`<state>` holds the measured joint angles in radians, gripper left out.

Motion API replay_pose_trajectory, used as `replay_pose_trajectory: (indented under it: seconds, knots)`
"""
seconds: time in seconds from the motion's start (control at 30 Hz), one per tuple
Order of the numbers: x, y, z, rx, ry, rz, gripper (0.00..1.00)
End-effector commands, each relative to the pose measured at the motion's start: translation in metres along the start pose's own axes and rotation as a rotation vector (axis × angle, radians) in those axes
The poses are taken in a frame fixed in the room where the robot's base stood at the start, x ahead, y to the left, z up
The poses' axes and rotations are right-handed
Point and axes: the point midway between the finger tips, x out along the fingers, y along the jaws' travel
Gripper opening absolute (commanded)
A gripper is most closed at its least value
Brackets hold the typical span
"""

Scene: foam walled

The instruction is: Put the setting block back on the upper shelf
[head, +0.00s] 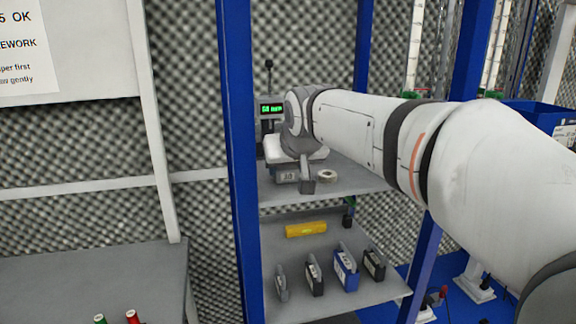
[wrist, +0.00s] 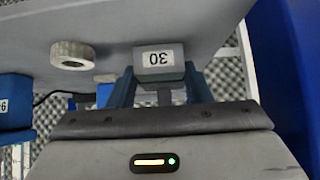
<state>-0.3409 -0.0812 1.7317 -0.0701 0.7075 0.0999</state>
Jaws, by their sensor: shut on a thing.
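The setting block (head: 287,177) is a small dark grey block with a white label reading 30. In the head view it is at the front left of the upper shelf (head: 350,181). In the wrist view the block (wrist: 158,73) sits between the two fingers of my gripper (wrist: 162,88), its label upside down. My gripper (head: 305,184) is shut on it. The upper shelf also shows as a grey surface in the wrist view (wrist: 110,22). I cannot tell whether the block touches the shelf. My arm hides much of the shelf's right side.
A pale ring (head: 327,176) lies on the upper shelf beside the block. A stand with a green display (head: 271,108) is behind. The lower shelf holds a yellow level (head: 306,229) and several labelled blocks (head: 346,268). A blue post (head: 238,160) rises close on the left.

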Motion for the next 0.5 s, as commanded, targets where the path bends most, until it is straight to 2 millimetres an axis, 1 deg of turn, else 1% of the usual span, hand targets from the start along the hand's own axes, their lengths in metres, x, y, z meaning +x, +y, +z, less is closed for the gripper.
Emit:
replay_pose_trajectory:
  seconds: [0.13,0.17,0.4,0.43,0.5]
  knots:
    - [0.0024,-0.0003,0.0023,-0.001,0.002,0.000,0.10]
    - [0.0029,-0.0003,0.0030,-0.001,0.000,0.000,0.46]
    - [0.0021,-0.0007,0.0022,-0.001,-0.001,-0.001,0.66]
    - [0.0021,-0.0007,0.0022,-0.001,0.000,-0.001,0.67]
    - [0.0021,-0.0008,0.0022,-0.001,-0.001,-0.001,0.67]
